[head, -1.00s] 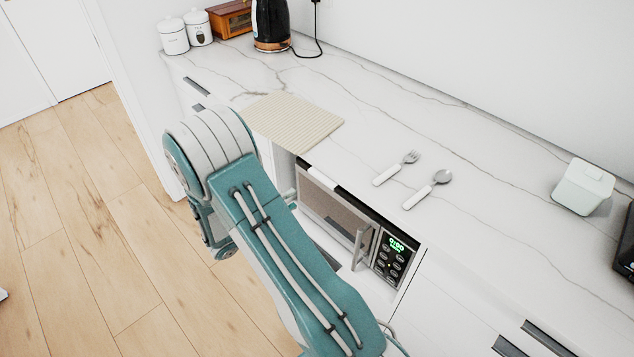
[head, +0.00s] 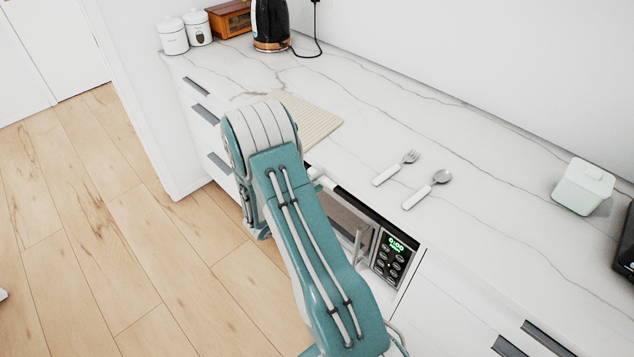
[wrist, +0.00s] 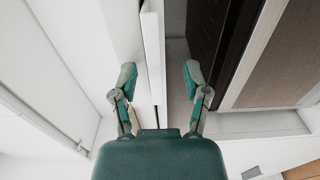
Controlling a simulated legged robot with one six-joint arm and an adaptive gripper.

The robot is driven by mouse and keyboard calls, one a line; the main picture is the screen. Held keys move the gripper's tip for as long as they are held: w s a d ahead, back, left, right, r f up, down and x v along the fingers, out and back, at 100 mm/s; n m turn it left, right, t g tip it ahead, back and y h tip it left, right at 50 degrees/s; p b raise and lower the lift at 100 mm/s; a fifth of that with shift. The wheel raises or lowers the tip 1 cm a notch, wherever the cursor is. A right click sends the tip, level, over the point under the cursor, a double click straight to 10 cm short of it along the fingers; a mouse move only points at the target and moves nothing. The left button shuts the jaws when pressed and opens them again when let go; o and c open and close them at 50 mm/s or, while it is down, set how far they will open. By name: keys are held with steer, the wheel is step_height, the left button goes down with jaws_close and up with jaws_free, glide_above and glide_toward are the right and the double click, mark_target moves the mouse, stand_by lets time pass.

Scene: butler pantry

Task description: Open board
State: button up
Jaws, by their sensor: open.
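In the wrist view, my gripper (wrist: 158,80) is open with its two fingers apart. A white board (wrist: 152,50), seen along its edge, runs between the fingers. I cannot tell whether either finger touches it. To its right is a dark, narrow recess and the microwave (wrist: 280,60) with its tan window. In the head view, the microwave (head: 393,258) sits in a bay under the counter, its display lit green. My arm hides my gripper there and covers part of the microwave front.
The marble counter (head: 480,230) holds a fork (head: 395,168), a spoon (head: 427,189), a ribbed mat (head: 312,118), a white lidded box (head: 583,187) and a kettle (head: 270,22). Drawers with dark handles (head: 204,114) lie at the left.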

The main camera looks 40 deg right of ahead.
jaws_close()
